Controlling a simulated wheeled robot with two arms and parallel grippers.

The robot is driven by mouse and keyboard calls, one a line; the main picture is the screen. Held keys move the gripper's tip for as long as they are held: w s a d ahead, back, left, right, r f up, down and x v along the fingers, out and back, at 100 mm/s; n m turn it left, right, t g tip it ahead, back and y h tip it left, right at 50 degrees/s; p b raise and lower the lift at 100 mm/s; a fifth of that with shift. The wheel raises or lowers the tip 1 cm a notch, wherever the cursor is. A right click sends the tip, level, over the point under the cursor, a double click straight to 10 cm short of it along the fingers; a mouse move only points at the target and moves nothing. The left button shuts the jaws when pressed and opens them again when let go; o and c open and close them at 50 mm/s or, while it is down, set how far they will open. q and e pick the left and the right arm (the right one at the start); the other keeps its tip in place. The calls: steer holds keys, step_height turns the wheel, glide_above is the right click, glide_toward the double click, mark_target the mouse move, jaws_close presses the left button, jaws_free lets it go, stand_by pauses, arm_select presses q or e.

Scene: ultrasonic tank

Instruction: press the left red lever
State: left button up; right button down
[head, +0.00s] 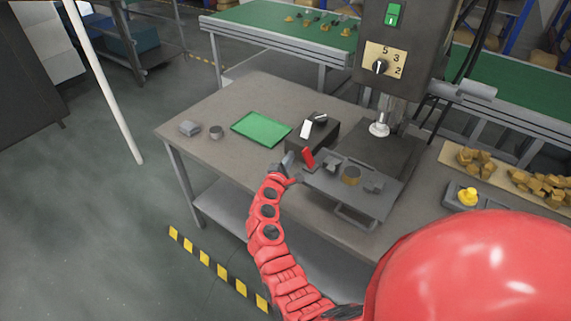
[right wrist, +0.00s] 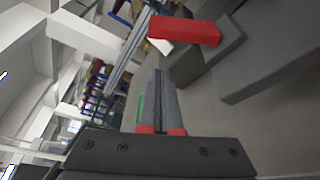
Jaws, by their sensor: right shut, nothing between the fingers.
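One red lever (head: 308,158) stands up at the left edge of the dark fixture plate on the workbench, in front of a black box. My right gripper (head: 288,161) is shut and empty, just left of the lever with a small gap in the picture. In the right wrist view the red lever (right wrist: 185,29) lies above and right of the closed fingertips (right wrist: 163,74); the fingers do not appear to touch it. I see no second red lever. My left gripper is not in view.
The black box (head: 324,137) with white parts stands behind the lever. A green tray (head: 262,128) lies to the left. A yellow button (head: 467,196) is at the right. The bench's left side is mostly clear.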

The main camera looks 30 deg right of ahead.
mark_target(308, 158)
steer(key=s+p, duration=0.1)
steer(key=s+d+r+p, duration=0.1)
steer(key=s, duration=0.1)
steer(key=shift+d+r+p, duration=0.35)
steer(key=shift+d+p, duration=0.05)
